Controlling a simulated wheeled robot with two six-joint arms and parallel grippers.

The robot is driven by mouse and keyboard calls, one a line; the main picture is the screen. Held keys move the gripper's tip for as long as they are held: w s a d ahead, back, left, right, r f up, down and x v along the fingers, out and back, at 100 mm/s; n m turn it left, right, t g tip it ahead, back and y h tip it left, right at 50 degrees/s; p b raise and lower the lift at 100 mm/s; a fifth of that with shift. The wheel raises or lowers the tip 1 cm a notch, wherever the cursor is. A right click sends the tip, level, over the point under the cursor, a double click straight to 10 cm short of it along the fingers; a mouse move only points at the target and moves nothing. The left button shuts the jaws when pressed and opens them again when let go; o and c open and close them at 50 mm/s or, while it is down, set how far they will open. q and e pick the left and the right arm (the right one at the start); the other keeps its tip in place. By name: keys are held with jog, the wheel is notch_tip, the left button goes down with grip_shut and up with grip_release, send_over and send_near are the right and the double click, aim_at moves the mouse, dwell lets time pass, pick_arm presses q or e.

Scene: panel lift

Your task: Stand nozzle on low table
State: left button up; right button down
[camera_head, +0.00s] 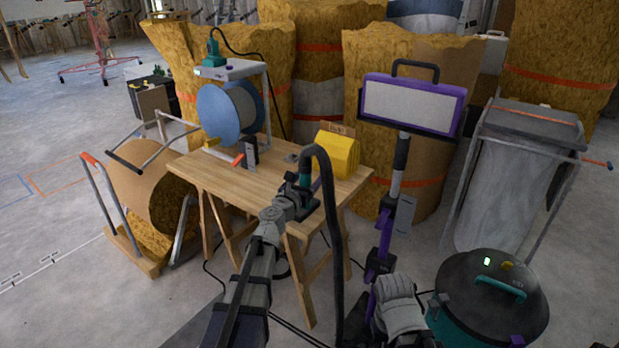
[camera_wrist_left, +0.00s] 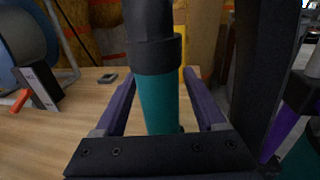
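The nozzle (camera_head: 305,178) is a teal upright tube with a black collar and a black hose. It stands at the front right part of the wooden low table (camera_head: 215,172) in the head view. My left gripper (camera_head: 298,190) is around it.
A white panel in a purple frame (camera_head: 412,106) tops the pole. A teal-black drum (camera_head: 488,300) stands right. The table's front left is clear.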

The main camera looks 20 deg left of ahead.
pick_arm(q)
jog(key=shift+r, duration=0.2)
jog(key=s+a, duration=0.1)
jog(key=s, duration=1)
jog(key=shift+s+a, duration=0.4)
jog(key=s+d+f+m+g+h, duration=0.35)
jog(key=d+f+m+g, duration=0.2)
jog(key=d+m, duration=0.55)
jog(key=s+d+f+m+g+h, duration=0.2)
jog(key=s+d+f+m+g, duration=0.25)
jog(key=d+f+m, duration=0.4)
jog(key=s+d+f+m+g+y, duration=0.3)
jog(key=s+d+f+m+g, duration=0.15)
jog(key=s+m, duration=0.4)
jog(key=s+a+f+m+g+y, duration=0.3)
jog(key=s+a+m+y, duration=0.3)
jog(key=m, duration=0.4)
jog(key=shift+s+f+y, duration=0.2)
jog(key=shift+s+y, duration=0.1)
jog(key=shift+y, duration=0.05)
